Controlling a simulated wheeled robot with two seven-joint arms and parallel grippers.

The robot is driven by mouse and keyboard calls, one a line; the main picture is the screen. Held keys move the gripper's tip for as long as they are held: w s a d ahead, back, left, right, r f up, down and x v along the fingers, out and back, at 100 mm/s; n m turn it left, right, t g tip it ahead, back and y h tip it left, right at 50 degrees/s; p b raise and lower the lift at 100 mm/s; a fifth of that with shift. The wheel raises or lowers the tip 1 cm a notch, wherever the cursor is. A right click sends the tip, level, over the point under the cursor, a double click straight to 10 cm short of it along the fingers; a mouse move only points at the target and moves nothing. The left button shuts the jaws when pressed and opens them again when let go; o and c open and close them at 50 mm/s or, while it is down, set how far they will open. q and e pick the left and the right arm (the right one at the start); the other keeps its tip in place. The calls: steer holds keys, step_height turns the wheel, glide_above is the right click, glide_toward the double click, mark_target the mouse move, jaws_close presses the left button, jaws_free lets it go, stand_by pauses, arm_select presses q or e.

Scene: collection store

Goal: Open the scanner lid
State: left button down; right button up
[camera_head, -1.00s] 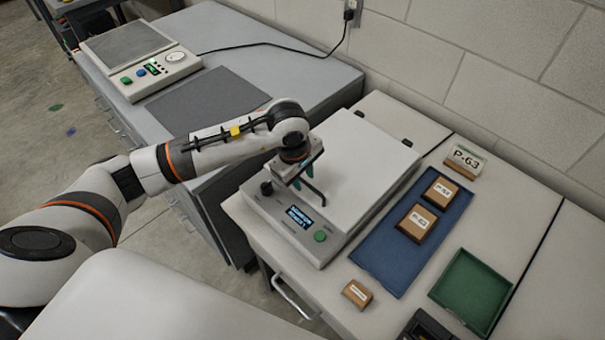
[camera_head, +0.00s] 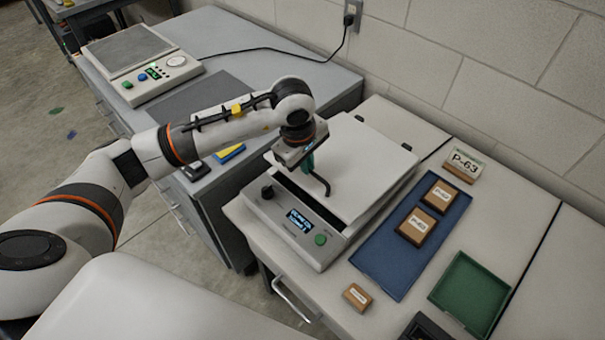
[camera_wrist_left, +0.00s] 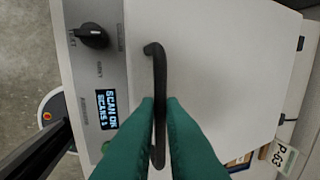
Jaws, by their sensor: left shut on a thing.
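The scanner (camera_head: 322,250) stands on the right-hand table, with a black knob, a lit display (camera_head: 299,220) and a green button on its front panel. Its pale lid (camera_head: 372,165) is slightly raised at the front, with a dark gap under the front edge. My left gripper (camera_head: 308,170) is over the lid's front, shut on the black lid handle (camera_head: 325,186). In the left wrist view, the green fingertips (camera_wrist_left: 160,125) close around the handle bar (camera_wrist_left: 158,75). My right gripper is not in view.
Right of the scanner lies a blue tray (camera_head: 378,260) with two labelled boxes. A green tray (camera_head: 470,297), a small box (camera_head: 357,297) and a P-63 sign (camera_head: 464,165) are nearby. A wall (camera_head: 500,80) rises behind the tables. A second device (camera_head: 155,80) stands on the grey bench.

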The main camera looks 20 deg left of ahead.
arm_select(q)
steer(key=w+d+r, duration=0.2)
steer(key=w+r, duration=0.5)
steer(key=r, duration=0.5)
steer(key=shift+w+d+r, duration=0.15)
steer(key=shift+d+r, duration=0.05)
steer(key=shift+d, duration=0.2)
steer(key=shift+f, duration=0.1)
steer(key=c, duration=1.7)
jaws_free()
steer(key=shift+w+d, duration=0.1)
steer(key=shift+o, duration=0.9)
steer(key=shift+w+d+f, duration=0.1)
steer(key=shift+w+f, duration=0.1)
steer(key=shift+w, duration=0.2)
steer(key=shift+r, duration=0.2)
